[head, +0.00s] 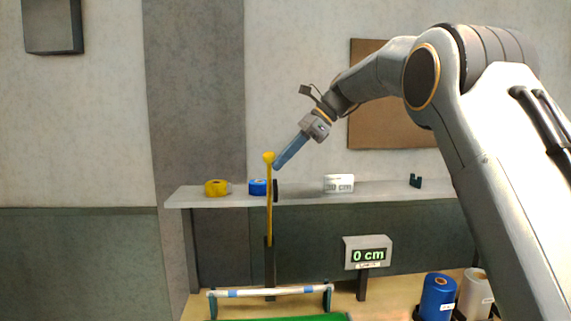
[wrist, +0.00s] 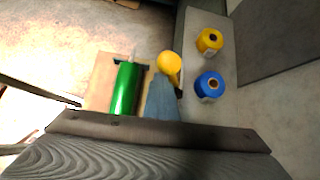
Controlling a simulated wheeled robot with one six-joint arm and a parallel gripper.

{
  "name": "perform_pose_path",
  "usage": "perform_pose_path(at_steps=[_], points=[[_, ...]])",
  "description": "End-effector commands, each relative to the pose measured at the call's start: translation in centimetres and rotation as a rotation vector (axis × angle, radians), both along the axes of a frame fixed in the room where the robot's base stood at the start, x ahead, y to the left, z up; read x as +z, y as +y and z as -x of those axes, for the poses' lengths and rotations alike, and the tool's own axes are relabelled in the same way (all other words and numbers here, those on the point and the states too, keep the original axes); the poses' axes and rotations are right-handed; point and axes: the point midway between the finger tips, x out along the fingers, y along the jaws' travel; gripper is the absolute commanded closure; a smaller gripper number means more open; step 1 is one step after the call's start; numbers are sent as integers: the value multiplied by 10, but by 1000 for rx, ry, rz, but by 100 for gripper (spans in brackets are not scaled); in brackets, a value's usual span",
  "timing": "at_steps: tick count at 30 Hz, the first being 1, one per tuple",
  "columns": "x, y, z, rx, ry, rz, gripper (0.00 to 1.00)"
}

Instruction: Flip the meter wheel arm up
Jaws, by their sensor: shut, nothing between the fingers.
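The meter wheel arm (head: 269,215) is a thin yellow bar standing upright on a dark post, with a round yellow knob (head: 268,157) at its top. A dark wheel (head: 275,190) shows beside the bar. My gripper (head: 277,164) reaches down from the upper right, its blue fingers shut and empty, with the tips close to the knob's right side. In the wrist view the knob (wrist: 169,63) is just beyond the blue fingertips (wrist: 161,79). I cannot tell whether they touch.
A grey meter (head: 367,253) reads 0 cm. A green roll (wrist: 124,88) lies below; blue (head: 437,296) and white (head: 475,293) rolls stand front right.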

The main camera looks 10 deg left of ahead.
Motion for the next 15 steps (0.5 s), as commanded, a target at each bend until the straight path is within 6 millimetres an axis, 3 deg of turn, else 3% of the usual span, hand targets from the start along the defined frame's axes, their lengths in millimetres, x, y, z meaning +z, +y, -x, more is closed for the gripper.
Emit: perform_pose_path(at_steps=[1,15], points=[[14,3,-9,-23,-37,-21,100],[20,-4,-11,-34,-41,-23,100]])
